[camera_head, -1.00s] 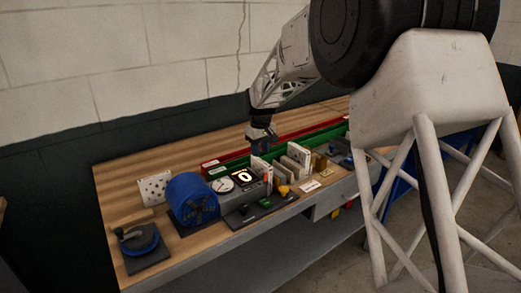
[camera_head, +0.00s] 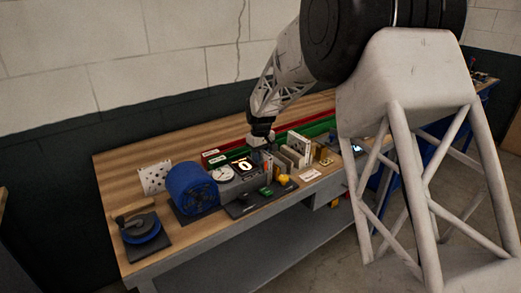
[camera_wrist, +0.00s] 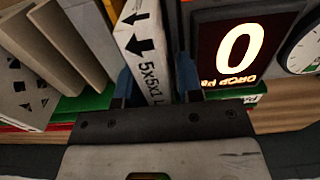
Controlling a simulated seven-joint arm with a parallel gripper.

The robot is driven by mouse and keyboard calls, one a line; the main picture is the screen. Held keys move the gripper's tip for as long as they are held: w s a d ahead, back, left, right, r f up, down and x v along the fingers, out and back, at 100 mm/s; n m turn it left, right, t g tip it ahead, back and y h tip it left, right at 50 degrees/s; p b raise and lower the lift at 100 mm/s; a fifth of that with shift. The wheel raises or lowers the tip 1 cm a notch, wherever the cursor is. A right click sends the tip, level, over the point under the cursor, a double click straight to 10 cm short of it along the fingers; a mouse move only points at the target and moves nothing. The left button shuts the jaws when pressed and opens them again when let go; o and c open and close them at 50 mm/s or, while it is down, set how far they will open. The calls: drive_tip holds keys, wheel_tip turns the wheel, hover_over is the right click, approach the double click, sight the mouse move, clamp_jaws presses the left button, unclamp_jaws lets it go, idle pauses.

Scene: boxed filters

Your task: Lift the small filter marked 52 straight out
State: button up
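A slim white filter box (camera_wrist: 148,45) stands on edge in the wrist view, with black arrows and the print "5x5x1" on its narrow side. I cannot make out a 52 on it. My gripper (camera_wrist: 155,85) has its blue fingers on either side of this box, apart, with at most narrow gaps; a firm grip is not visible. In the head view my gripper (camera_head: 261,144) is low over the left end of the filter row. The box between the fingers is mostly hidden there.
More filters (camera_head: 298,145) stand close on one side. A black display (camera_wrist: 235,45) reading 0 and a round gauge (camera_wrist: 303,45) are close on the other side. Green (camera_head: 238,153) and red (camera_head: 215,159) rails run behind. A blue motor-like drum (camera_head: 194,188) stands farther left.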

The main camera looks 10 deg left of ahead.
drive_tip(key=shift+f, duration=0.25)
clamp_jaws()
drive_tip(key=shift+w+d+r, duration=0.15)
drive_tip(key=shift+w+d, duration=0.05)
idle(0.9)
drive_tip(key=shift+o, duration=1.5)
unclamp_jaws()
drive_tip(key=shift+r, duration=0.15)
